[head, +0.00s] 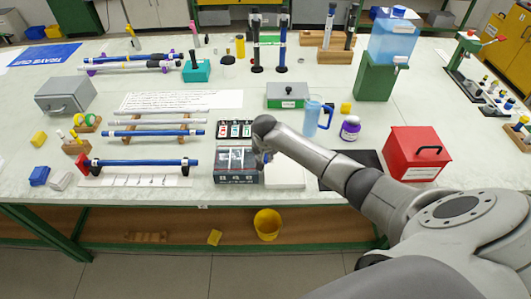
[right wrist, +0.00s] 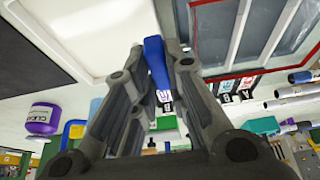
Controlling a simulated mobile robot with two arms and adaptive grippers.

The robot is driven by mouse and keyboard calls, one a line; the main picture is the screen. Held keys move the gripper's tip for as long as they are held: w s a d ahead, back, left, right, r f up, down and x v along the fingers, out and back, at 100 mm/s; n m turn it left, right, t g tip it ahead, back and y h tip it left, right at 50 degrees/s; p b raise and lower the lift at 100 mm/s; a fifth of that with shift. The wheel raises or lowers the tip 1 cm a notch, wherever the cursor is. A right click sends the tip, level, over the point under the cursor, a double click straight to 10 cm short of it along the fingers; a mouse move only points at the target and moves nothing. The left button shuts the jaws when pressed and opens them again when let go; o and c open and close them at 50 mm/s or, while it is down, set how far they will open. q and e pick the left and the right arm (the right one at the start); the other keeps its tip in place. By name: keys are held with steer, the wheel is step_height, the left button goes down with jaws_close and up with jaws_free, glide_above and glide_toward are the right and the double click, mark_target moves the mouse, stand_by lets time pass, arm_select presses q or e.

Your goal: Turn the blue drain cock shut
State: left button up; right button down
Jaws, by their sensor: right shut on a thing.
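The blue drain cock shows in the right wrist view as a blue lever (right wrist: 156,62) between my fingers. My right gripper (right wrist: 158,55) is shut on it, with one finger on each side. In the head view my right gripper (head: 264,160) is over the right edge of the dark, glass-fronted box (head: 237,179) at the bench's front edge. There my own wrist and arm hide most of the lever, and its exact angle cannot be told. My left gripper is not in view.
A white panel (head: 285,176) lies right of the box, beside a black mat (head: 335,182). A blue jug (head: 312,120), a purple-labelled jar (head: 350,128) and a red box (head: 413,152) stand nearby. A yellow bucket (head: 267,224) is below the bench's front.

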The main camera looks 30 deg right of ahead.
steer(key=c, duration=1.4)
jaws_free()
steer(key=shift+c, duration=0.2)
